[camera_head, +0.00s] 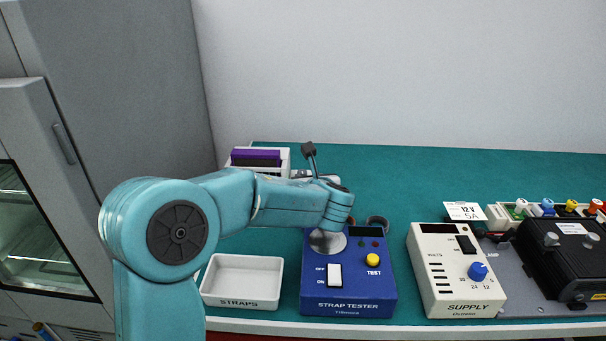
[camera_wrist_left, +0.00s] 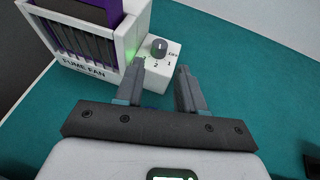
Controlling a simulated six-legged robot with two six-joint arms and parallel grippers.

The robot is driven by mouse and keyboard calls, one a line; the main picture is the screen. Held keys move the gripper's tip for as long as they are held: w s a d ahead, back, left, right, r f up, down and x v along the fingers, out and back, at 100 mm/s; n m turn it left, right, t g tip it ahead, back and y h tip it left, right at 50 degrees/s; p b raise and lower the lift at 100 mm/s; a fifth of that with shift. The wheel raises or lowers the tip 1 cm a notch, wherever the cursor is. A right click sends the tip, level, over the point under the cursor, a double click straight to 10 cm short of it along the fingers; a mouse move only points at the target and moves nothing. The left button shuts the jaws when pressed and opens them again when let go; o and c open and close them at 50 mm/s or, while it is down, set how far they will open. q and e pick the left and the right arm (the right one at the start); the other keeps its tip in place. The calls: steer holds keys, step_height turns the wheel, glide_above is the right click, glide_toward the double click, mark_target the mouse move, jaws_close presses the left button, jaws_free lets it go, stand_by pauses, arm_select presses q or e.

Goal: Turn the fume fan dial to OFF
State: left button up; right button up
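The fume fan is a white box with a purple top and dark slats. In the head view its fan box (camera_head: 237,155) stands at the back, partly behind my left arm. In the left wrist view the fume fan (camera_wrist_left: 128,40) is at upper left with a grey round dial (camera_wrist_left: 159,48) on its side panel. Marks OFF, 1 and 2 show around the dial; its exact setting is too small to tell. A green glow shows beside it. My left gripper (camera_wrist_left: 160,72) is open and empty, its fingertips apart and just short of the dial. My right gripper is out of view.
A white STRAPS tray (camera_head: 210,290), a blue strap tester (camera_head: 348,306) and a cream supply box (camera_head: 437,285) line the front edge. A black box (camera_head: 565,262) is at right. A grey cabinet (camera_head: 110,80) stands left. The teal bench (camera_head: 450,180) is clear behind.

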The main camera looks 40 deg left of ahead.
mark_target(304, 172)
arm_select(q)
steer(key=x, duration=0.9)
steer(key=shift+p, duration=0.3)
jaws_close()
steer(key=shift+w, duration=0.1)
steer(key=shift+d, duration=0.1)
steer(key=n+g+p, duration=0.1)
steer(key=n+g+y+p, duration=0.1)
steer(key=shift+w+d+r+n+g+p, duration=0.1)
steer(key=shift+w+r+n+g+p, duration=0.1)
steer(key=shift+n+g+p, duration=0.1)
steer(key=n+g+p, duration=0.2)
steer(key=n+g+y+p, duration=0.1)
steer(key=n+g+p, duration=0.1)
steer(key=p, duration=0.1)
steer(key=shift+w+g+y, duration=0.2)
steer(key=shift+g+y, duration=0.1)
steer(key=shift+w+f+n+g+p, duration=0.1)
steer(key=shift+f+n+g+p, duration=0.05)
steer(key=shift+n+g+p, duration=1.3)
